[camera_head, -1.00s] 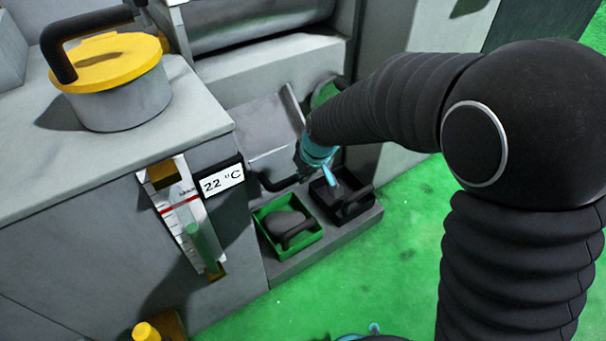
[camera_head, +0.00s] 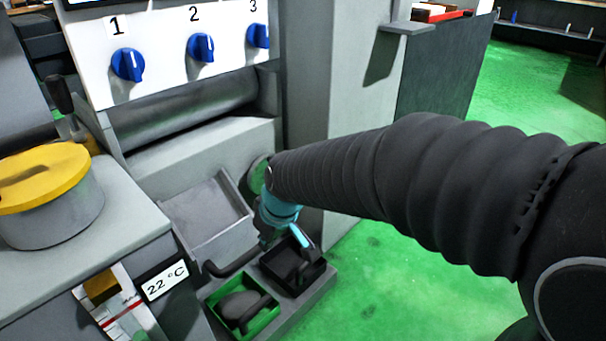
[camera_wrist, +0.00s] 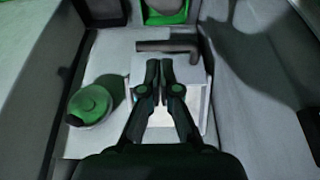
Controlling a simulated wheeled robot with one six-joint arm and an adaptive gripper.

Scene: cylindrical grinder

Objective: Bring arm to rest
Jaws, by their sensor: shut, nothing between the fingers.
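My arm reaches in from the right in the head view and ends in a light-blue wrist ring above the grinder's lower trays. My gripper (camera_head: 266,240) is small and partly hidden there, near the black tray (camera_head: 318,272) and the grey sloped bin (camera_head: 207,215). In the wrist view my gripper (camera_wrist: 159,66) has its fingertips together with nothing between them. The fingertips are over a light-grey box-like part, just below a dark bar handle (camera_wrist: 166,46) in the picture. Whether they touch anything is not clear.
A green tray (camera_head: 268,322) holds a dark rounded piece. A yellow-lidded pot (camera_head: 45,215) stands on the left counter. Blue knobs (camera_head: 128,65) line the panel above. A green round part (camera_wrist: 90,104) lies left in the wrist view. Green floor (camera_head: 395,270) is open at right.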

